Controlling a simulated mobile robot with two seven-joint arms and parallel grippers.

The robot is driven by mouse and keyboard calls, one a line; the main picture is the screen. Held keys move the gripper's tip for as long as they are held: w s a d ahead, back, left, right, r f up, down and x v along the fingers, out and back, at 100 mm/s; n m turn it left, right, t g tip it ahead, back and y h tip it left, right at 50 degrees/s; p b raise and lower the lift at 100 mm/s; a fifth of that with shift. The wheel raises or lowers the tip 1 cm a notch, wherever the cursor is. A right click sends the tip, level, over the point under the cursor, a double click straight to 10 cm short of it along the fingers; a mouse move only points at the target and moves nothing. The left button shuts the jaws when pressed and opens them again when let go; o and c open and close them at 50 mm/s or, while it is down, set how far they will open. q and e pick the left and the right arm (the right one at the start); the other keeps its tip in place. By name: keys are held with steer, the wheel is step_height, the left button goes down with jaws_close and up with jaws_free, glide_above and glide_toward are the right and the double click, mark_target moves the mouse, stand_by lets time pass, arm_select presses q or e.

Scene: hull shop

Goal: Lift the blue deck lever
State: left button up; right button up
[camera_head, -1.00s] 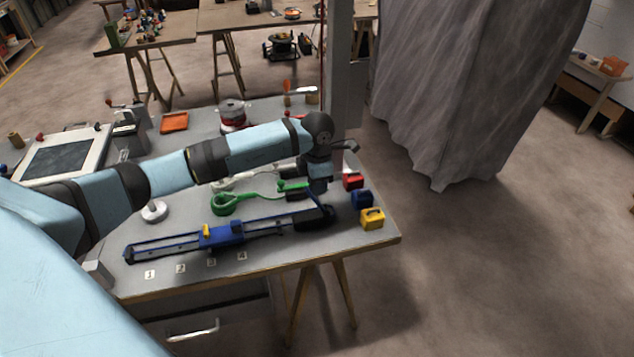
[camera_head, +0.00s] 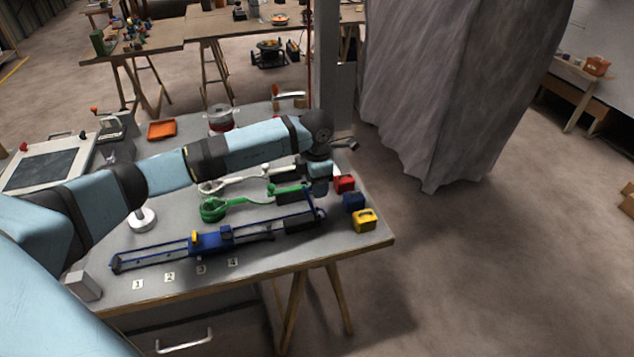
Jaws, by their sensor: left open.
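A long blue lever-like piece (camera_head: 205,242) lies along the front of the grey bench, with a yellow tab (camera_head: 194,237) on it and a dark grip (camera_head: 299,223) at its right end. I take it for the blue deck lever. My left gripper (camera_head: 321,205) points down over or just beside that right end. It is open; its fingertips are small and partly merge with the dark parts, so I cannot tell if they touch the lever. My right gripper is not in view.
A green lever (camera_head: 213,209) and a white one (camera_head: 212,186) lie just behind. Red (camera_head: 344,183), blue (camera_head: 353,202) and yellow (camera_head: 364,220) blocks stand at the right edge. A grey post (camera_head: 331,60) rises behind. Numbered tags line the front, beside bare bench.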

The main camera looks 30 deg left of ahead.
arm_select(q)
step_height(320, 180, up, 14)
steer(key=b, duration=0.1)
steer(key=shift+d+f, duration=0.15)
steer(key=shift+f, duration=0.05)
stand_by(0.5)
